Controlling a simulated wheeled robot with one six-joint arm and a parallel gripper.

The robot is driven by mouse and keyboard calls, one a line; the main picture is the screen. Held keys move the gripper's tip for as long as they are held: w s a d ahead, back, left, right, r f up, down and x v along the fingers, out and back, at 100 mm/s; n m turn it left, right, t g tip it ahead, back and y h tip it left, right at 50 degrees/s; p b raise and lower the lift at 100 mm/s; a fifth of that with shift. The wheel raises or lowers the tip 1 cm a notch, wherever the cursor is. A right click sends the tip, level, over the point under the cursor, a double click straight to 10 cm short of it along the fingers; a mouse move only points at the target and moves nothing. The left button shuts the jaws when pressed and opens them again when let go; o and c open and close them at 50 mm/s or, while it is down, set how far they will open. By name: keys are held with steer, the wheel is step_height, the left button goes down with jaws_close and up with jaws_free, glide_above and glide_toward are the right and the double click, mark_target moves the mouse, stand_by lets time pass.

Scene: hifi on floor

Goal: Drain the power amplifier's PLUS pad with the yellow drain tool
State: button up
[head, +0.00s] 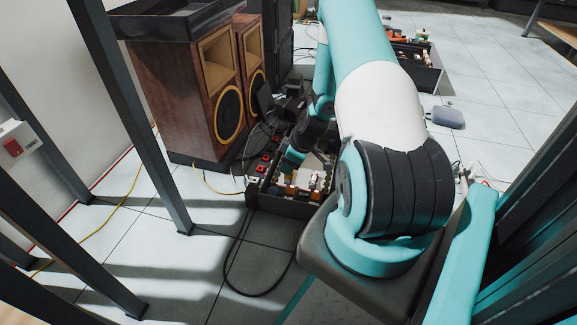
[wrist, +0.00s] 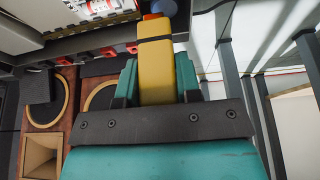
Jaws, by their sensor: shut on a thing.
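My gripper (wrist: 156,82) shows in the wrist view, with its teal fingers shut on the yellow drain tool (wrist: 157,72). The tool has a dark band across it and its far end points to the top of the view, over the edge of the open power amplifier (wrist: 72,48). The tool's tip cannot be made out clearly. In the head view the amplifier (head: 285,207) is an open dark chassis on the floor with red connectors along its side. My arm hides much of it. I cannot pick out the PLUS pad, nor tell whether the tool touches it.
Wooden speakers (head: 187,95) stand to the left of the amplifier. A black cable (head: 228,262) loops on the tiles in front. Metal posts (head: 135,105) rise at the left. Another open chassis (head: 416,66) lies behind, near a grey-blue object (head: 446,117).

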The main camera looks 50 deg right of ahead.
mark_target(290, 178)
steer(key=shift+f+b, duration=2.2)
steer(key=shift+f, duration=0.8)
steer(key=shift+s, duration=0.1)
steer(key=shift+s+f, duration=0.1)
stand_by(4.8)
